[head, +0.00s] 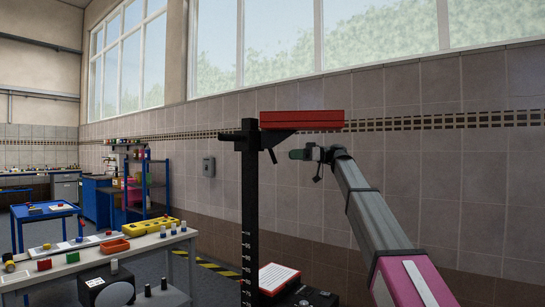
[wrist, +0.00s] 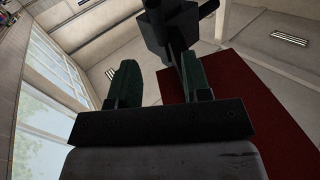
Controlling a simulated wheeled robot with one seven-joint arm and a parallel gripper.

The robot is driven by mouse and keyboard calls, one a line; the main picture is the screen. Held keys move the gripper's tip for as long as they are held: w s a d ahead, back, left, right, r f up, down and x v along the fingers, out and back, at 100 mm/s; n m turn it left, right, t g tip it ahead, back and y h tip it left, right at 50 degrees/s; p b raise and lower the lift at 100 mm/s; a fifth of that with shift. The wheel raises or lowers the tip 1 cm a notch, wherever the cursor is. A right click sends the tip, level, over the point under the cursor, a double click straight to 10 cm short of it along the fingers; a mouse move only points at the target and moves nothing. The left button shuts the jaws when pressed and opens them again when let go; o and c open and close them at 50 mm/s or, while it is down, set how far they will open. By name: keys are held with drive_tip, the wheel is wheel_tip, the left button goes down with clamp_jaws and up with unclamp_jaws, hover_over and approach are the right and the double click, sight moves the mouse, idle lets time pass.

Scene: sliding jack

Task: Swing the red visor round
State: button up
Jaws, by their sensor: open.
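The red visor (head: 302,119) is a long flat red bar at the top of a black upright post (head: 249,200), pointing right from it. My gripper (head: 293,154) is just below the visor, pointing left toward the post. In the wrist view my gripper (wrist: 157,78) has its dark green fingers apart. The visor's dark red underside (wrist: 240,115) shows behind the right finger. A black block with rods (wrist: 168,25) is beyond the fingertips; I cannot tell if anything touches.
A tiled wall (head: 420,150) with windows above stands behind. A grey workbench (head: 150,245) with an orange tray (head: 115,246) and a yellow block (head: 148,228) is at the left. A red-and-white panel (head: 278,278) is low by the post's foot. Open air lies right of the visor.

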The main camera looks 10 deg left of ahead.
sight(273, 155)
drive_tip(key=x, duration=0.9)
drive_tip(key=shift+f, duration=0.1)
clamp_jaws()
